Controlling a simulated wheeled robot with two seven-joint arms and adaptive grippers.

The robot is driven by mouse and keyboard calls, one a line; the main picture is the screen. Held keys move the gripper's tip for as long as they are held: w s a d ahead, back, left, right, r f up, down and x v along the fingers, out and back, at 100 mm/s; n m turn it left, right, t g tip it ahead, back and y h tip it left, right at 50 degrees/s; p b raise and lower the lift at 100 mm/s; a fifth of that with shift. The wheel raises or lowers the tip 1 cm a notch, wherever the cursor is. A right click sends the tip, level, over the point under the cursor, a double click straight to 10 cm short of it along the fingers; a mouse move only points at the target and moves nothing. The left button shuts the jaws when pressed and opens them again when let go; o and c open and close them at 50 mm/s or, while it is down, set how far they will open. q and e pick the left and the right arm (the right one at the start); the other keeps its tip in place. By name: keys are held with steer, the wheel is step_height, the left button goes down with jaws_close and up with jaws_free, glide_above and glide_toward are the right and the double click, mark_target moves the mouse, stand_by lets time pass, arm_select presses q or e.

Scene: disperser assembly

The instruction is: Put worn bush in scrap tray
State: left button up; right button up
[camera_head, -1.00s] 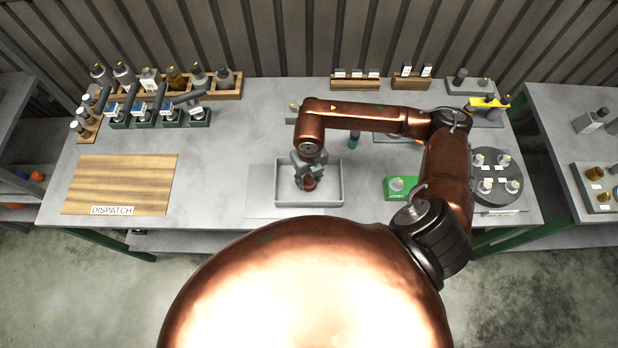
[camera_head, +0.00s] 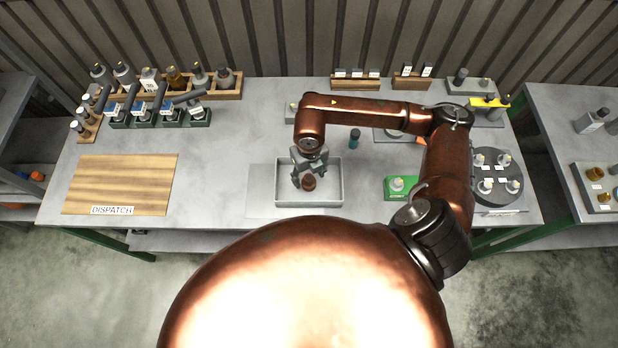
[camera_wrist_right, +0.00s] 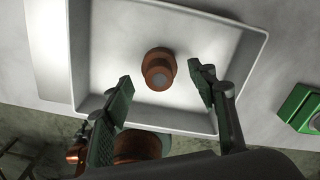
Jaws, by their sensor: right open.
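The worn bush, a small brown-orange stepped cylinder (camera_head: 309,183), is in the grey scrap tray (camera_head: 335,200). In the right wrist view the bush (camera_wrist_right: 157,68) stands on the tray floor, away from the walls of the tray (camera_wrist_right: 178,122). My right gripper (camera_head: 309,177) is over the tray. In the right wrist view its green-padded fingers (camera_wrist_right: 160,92) are spread apart, with a clear gap on each side of the bush. The gripper is open and holds nothing. My left gripper is not in view.
A green fixture (camera_head: 402,188) and a dark round turntable (camera_head: 498,190) with several parts stand to the right. A wooden dispatch board (camera_head: 120,180) lies at the left. Bottles in wooden racks line the back left.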

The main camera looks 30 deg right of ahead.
mark_target(309, 178)
step_height(309, 178, up, 10)
stand_by(0.3)
stand_by(0.5)
